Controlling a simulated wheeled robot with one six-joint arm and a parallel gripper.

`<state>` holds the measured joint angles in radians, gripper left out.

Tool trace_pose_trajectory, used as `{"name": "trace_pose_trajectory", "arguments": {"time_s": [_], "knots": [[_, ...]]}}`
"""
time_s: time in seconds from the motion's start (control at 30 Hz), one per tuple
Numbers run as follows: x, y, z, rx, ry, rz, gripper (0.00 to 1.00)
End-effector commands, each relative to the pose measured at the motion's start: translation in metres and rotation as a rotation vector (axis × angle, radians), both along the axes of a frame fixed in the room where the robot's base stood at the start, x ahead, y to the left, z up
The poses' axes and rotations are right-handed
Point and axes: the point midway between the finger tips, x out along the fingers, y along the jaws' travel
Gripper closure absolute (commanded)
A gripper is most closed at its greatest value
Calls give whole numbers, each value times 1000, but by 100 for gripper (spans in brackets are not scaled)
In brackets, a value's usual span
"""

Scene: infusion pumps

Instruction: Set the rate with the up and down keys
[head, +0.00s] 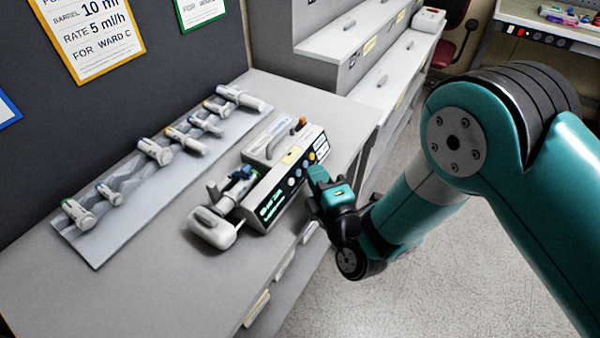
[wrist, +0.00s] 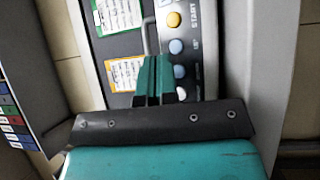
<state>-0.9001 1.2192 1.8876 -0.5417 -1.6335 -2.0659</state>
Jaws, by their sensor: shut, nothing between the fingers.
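The infusion pump (head: 272,180) stands on the grey counter, with a lit green display (head: 270,208) too small to read and a column of round keys. In the wrist view, the yellow START key (wrist: 174,19) is at the top, with the blue UP key (wrist: 176,46) below it. A pale blue key (wrist: 179,71) and a whitish key (wrist: 182,92) follow, partly beside or behind my fingers. My gripper (head: 318,174) is shut and empty in front of the pump's face. Its fingertips (wrist: 155,62) appear beside the UP and pale blue keys; I cannot tell whether they touch.
A tray (head: 125,222) of several syringes lies behind the pump. A yellow-edged wall card (head: 92,35) reads barrel 10 ml, rate 5 ml/h, for ward C. Stepped grey cabinets (head: 340,40) stand at the back. The counter's near-left part is clear.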

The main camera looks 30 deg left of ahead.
Motion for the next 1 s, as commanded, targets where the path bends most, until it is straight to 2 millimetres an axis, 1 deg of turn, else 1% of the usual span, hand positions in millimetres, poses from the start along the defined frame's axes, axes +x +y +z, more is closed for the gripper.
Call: {"name": "trace_pose_trajectory", "arguments": {"time_s": [0.13, 0.23, 0.5, 0.7, 1.0], "knots": [[0, 0, 0, 0, 0, 0, 100], [0, -5, 1, -1, -1, -1, 100], [-2, -30, 12, -1, -1, -1, 100], [-3, -43, 19, -1, -1, 0, 100], [-4, -45, 21, -1, 1, 0, 100]]}}
